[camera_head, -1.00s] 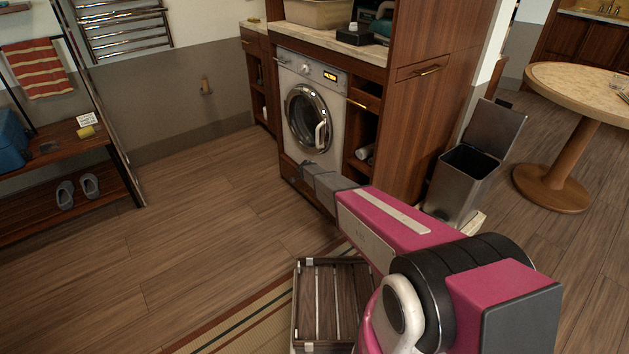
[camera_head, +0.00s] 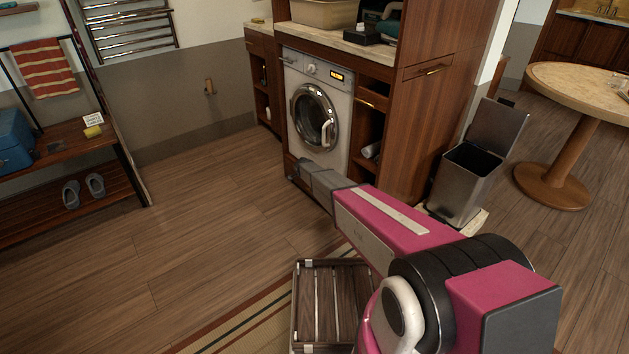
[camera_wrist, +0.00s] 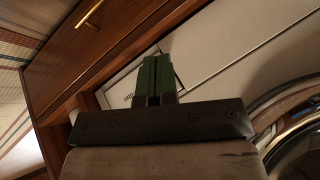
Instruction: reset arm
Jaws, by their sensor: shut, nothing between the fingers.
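My arm reaches out from the lower right of the head view toward the front of the washing machine (camera_head: 318,118). My gripper (camera_wrist: 157,62) shows in the wrist view, its two green fingers shut together with nothing between them. In the head view the end of the arm is seen from behind, below the washer's round door, and the fingertips cannot be made out there. In the wrist view the washer's pale front lies beyond the fingers, with part of the round door at the lower right. I cannot tell whether the fingers touch anything.
A wooden cabinet (camera_head: 432,105) surrounds the washer. An open metal bin (camera_head: 462,185) and a round table (camera_head: 585,88) stand to the right. A slatted crate (camera_head: 330,300) sits on a striped rug near my base. A shelf rack (camera_head: 75,140) stands left. The middle floor is clear.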

